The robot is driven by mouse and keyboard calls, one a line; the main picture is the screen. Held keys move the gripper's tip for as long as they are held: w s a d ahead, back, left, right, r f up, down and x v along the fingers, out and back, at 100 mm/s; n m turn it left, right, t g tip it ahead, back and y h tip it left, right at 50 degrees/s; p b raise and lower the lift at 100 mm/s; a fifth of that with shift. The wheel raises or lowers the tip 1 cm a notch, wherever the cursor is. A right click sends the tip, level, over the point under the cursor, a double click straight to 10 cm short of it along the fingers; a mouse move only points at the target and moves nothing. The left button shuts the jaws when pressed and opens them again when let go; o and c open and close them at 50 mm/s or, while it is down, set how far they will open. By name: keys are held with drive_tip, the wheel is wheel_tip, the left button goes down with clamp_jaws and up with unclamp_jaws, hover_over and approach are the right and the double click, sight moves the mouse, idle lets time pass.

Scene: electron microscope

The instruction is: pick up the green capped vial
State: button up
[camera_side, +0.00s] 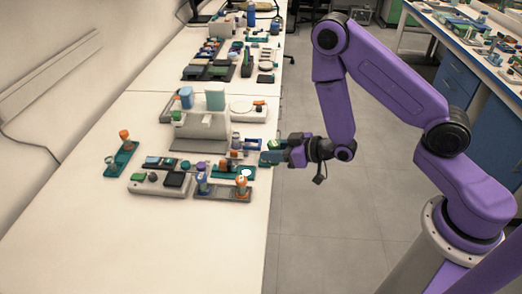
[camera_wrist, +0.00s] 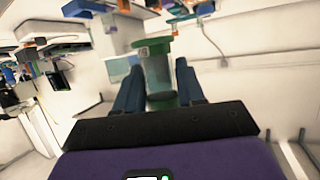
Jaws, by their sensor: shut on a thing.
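The green capped vial (camera_wrist: 157,75) is a clear tube with green at both ends. In the wrist view it stands between the two blue fingers of my gripper (camera_wrist: 158,66). The fingers are shut on it, one on each side. In the side view my gripper (camera_side: 268,157) is at the right edge of the white bench, pointing left.
Close left of my gripper are racks with orange and purple capped vials (camera_side: 241,185) and a teal tray (camera_side: 232,171). A white instrument (camera_side: 203,125) stands behind them. The floor (camera_side: 330,220) right of the bench is clear.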

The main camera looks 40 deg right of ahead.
drive_tip(key=shift+a+v, duration=0.15)
drive_tip(key=shift+v, duration=0.7)
drive_tip(key=shift+a+v, duration=0.2)
drive_tip(key=shift+v, duration=0.65)
drive_tip(key=shift+s+d+r, duration=0.1)
drive_tip(key=shift+d+r, duration=0.05)
drive_tip(key=shift+r, duration=0.05)
